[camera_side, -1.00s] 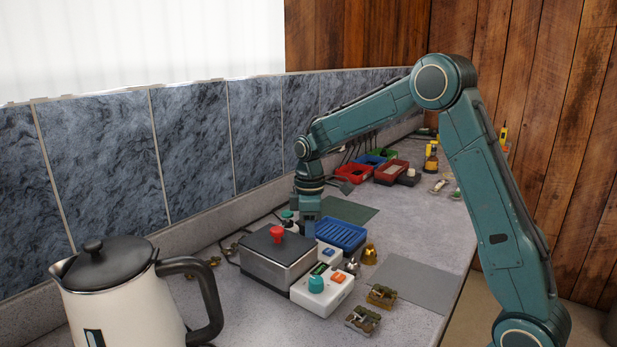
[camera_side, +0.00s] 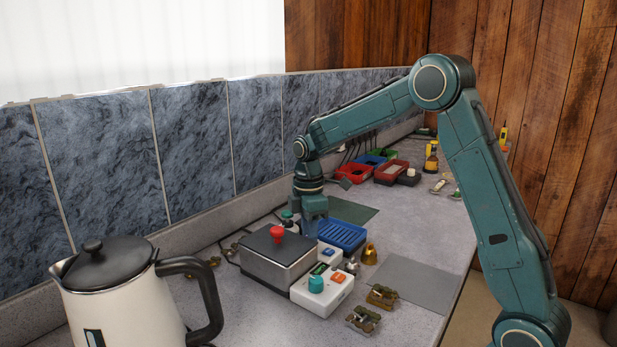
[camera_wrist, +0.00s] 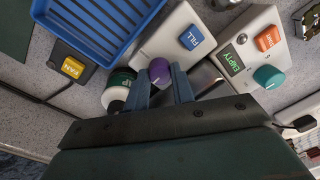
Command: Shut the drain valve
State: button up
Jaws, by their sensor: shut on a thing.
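In the wrist view a round purple knob (camera_wrist: 159,71) stands on a white control box (camera_wrist: 172,38), beside a blue FILL button (camera_wrist: 190,37). My gripper (camera_wrist: 160,82) has its two blue fingers on either side of this knob and is shut on it. In the side view my gripper (camera_side: 311,230) points down behind the grey metal box, which hides its fingertips. No label reading drain shows, so I cannot confirm by lettering that the purple knob is the drain valve.
A second control box has a teal knob (camera_wrist: 268,76), an orange button (camera_wrist: 268,38) and a green EMPTY display (camera_wrist: 233,63). A blue tray (camera_side: 343,236) lies close to my gripper. A grey box with a red knob (camera_side: 277,233) and a kettle (camera_side: 120,295) stand in front.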

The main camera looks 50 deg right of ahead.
jog(key=o, duration=0.7)
jog(key=shift+r, duration=0.1)
jog(key=shift+r, duration=0.1)
notch_tip(320, 180, up, 14)
jog(key=shift+w+f, duration=0.2)
jog(key=shift+w, duration=0.05)
jog(key=shift+d, duration=0.1)
jog(key=s+a+r+m+t, duration=0.2)
jog(key=s+a+m, duration=0.1)
jog(key=s, duration=0.4)
jog(key=s+a+r+m+t, duration=0.1)
jog(key=s+a+r+m, duration=0.15)
jog(key=s, duration=0.45)
jog(key=s+a+f+m+t, duration=0.1)
jog(key=s+f+m, duration=0.2)
jog(key=s, duration=0.3)
jog(key=s+a+f+m+t, duration=0.2)
jog(key=s+f+m, duration=0.1)
jog(key=s, duration=0.4)
jog(key=shift+s+a, duration=0.25)
jog(key=shift+s, duration=0.05)
